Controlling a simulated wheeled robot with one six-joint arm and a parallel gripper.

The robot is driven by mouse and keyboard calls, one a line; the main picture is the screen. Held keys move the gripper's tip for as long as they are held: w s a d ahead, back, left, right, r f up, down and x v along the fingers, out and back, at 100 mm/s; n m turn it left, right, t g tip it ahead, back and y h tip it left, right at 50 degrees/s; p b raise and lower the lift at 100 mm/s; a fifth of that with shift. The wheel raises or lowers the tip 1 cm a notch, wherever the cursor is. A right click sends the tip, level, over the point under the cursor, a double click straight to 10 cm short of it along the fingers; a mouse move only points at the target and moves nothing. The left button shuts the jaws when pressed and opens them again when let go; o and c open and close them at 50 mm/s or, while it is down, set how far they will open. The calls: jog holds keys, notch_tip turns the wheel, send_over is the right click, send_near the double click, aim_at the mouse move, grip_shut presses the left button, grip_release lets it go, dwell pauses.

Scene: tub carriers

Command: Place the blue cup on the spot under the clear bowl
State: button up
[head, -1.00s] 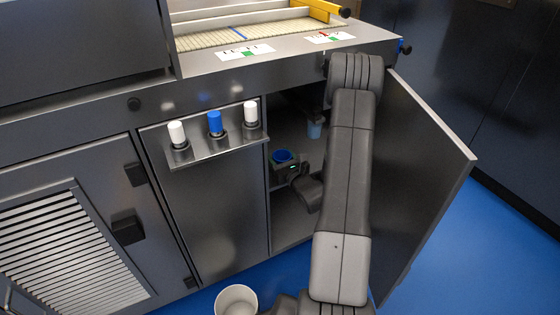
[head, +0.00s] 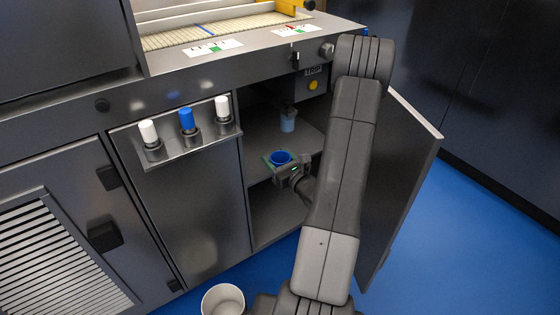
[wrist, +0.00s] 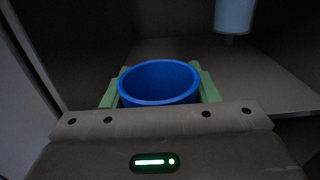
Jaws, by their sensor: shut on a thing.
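The blue cup (head: 281,157) is in my gripper (head: 280,163), at the opening of the cabinet, with its open top facing up. In the wrist view the blue cup (wrist: 160,82) sits between the two green fingers of my gripper (wrist: 160,90), upright and empty as far as its inside shows. The clear bowl (head: 288,121), bluish and see-through, hangs under a dark fitting inside the cabinet, further back and above the cup. Its lower part shows at the top right of the wrist view (wrist: 235,16). The spot under the bowl is not clearly visible.
The cabinet shelf (head: 310,137) looks bare around the bowl. An open door (head: 405,185) stands to the right of my arm. A pale bin (head: 223,300) stands on the floor.

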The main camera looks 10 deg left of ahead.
jog(key=s+d+f, duration=0.1)
jog(key=s+d+f+b, duration=0.1)
jog(key=s+d, duration=0.1)
jog(key=shift+d+f, duration=0.15)
jog(key=shift+d, duration=0.1)
jog(key=w+a+b, duration=0.1)
jog(key=w, duration=0.4)
jog(key=w+a+b, duration=0.1)
jog(key=w, duration=0.3)
jog(key=w+a+b, duration=0.1)
jog(key=w, duration=0.4)
jog(key=shift+w+a, duration=0.3)
jog(key=w, duration=0.2)
jog(key=shift+w+a+f+b, duration=0.1)
jog(key=shift+w+a+b, duration=0.2)
jog(key=shift+w+a, duration=0.05)
jog(key=shift+f+b, duration=0.35)
jog(key=shift+f, duration=0.3)
jog(key=shift+f, duration=0.15)
jog(key=o, duration=1.1)
jog(key=shift+c, duration=0.2)
